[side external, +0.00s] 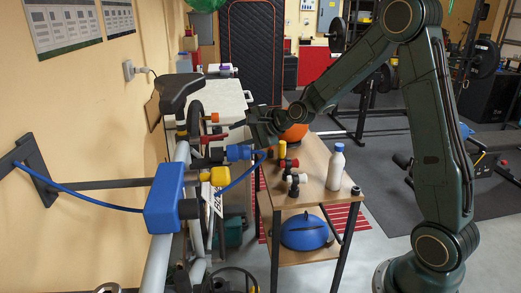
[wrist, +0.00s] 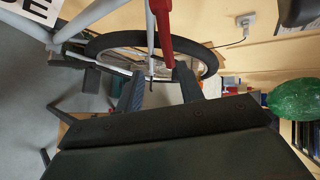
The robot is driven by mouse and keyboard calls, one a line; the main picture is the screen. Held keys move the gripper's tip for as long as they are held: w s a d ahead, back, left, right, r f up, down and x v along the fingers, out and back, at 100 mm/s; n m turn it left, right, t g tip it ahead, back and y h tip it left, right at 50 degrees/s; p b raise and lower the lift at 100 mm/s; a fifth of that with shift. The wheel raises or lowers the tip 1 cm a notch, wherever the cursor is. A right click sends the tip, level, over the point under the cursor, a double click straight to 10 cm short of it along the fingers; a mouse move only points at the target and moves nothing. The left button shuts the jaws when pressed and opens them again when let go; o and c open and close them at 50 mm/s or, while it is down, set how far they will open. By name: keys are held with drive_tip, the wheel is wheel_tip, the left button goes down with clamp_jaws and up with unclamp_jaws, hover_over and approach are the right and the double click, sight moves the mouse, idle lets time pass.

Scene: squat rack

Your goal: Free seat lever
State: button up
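A red lever (wrist: 163,32) hangs down beside a grey frame tube in the wrist view, its lower end close to my fingertips. In the side view a dark red lever (side external: 213,138), seemingly the same one, sticks out to the right below the black bike seat (side external: 176,92). My gripper (wrist: 160,75) is open, with its two dark fingers apart. The lever's end appears near the gap between them; I cannot tell whether they touch. In the side view my gripper (side external: 240,124) points left, just right of the lever. The lever's pivot is unclear.
A blue stand clamp (side external: 164,198) on a wall arm holds the bike. Blue (side external: 238,153) and yellow (side external: 215,175) knobs sit below the lever. A wooden cart (side external: 312,185) with a white bottle (side external: 336,168) stands right. A bike wheel (wrist: 98,46) lies behind the fingers in the wrist view.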

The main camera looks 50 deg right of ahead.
sight(223, 136)
drive_tip(key=shift+s+d+r+n+t+y, duration=0.25)
drive_tip(key=shift+s+d+r+t+y, duration=0.1)
drive_tip(key=shift+s+y, duration=0.3)
drive_tip(key=shift+s+d+r+n+t+y, duration=0.25)
drive_tip(key=shift+s+d+y, duration=0.2)
drive_tip(key=shift+s, duration=0.45)
drive_tip(key=shift+s+d+r+n+t+y, duration=0.2)
drive_tip(key=shift+s+d+r+t+y, duration=0.1)
drive_tip(key=shift+s+y, duration=0.4)
drive_tip(key=x, duration=1.3)
drive_tip(key=shift+w+a+f, duration=0.1)
drive_tip(key=shift+w+f, duration=0.1)
drive_tip(key=shift+w, duration=0.15)
clamp_jaws()
